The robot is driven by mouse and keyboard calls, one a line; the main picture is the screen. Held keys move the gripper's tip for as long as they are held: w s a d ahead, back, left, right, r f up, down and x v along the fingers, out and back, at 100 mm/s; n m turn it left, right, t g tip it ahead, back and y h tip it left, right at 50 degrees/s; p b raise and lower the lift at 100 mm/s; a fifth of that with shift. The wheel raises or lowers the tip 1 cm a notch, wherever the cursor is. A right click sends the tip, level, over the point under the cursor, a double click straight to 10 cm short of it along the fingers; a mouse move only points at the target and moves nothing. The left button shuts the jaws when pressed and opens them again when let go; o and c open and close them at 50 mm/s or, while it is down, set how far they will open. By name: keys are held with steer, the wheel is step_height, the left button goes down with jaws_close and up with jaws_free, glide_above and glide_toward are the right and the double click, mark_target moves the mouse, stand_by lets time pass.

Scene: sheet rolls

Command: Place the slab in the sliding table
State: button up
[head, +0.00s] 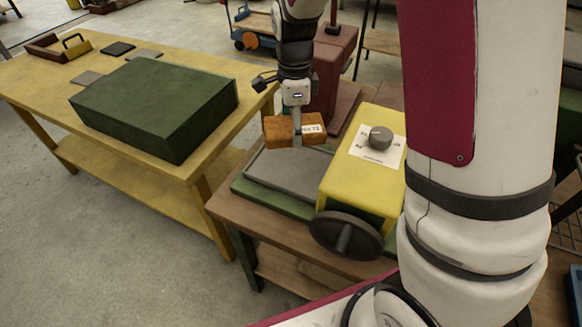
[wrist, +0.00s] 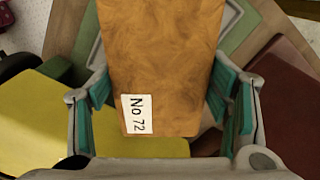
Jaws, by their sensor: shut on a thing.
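The slab (head: 313,126) is an orange-brown block with a white label reading "No 72". My gripper (head: 297,132) is shut on it and holds it above the sliding table (head: 262,184), a grey flat plate on a green base. In the wrist view the slab (wrist: 165,60) fills the space between the two teal-padded fingers (wrist: 168,105). In that view the slab covers most of the plate; only a pale edge of it shows. I cannot tell the exact gap between slab and plate.
A yellow machine housing (head: 350,166) with a grey knob and a dark handwheel (head: 345,236) stands right of the plate. A dark red machine column (head: 330,75) stands behind. A yellow table (head: 205,172) at left bears a large green box (head: 150,95) and small flat pieces.

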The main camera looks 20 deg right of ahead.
mark_target(294, 166)
steer(key=shift+s+f+m+b, duration=0.1)
steer(key=shift+f+m+b, duration=0.15)
steer(key=shift+m, duration=0.65)
steer(key=shift+f, duration=0.35)
step_height(294, 166, down, 9)
steer(key=shift+f, duration=0.1)
steer(key=shift+f+b, duration=0.2)
steer(key=shift+b, duration=0.1)
steer(key=o, duration=1.5)
steer(key=shift+o, duration=0.2)
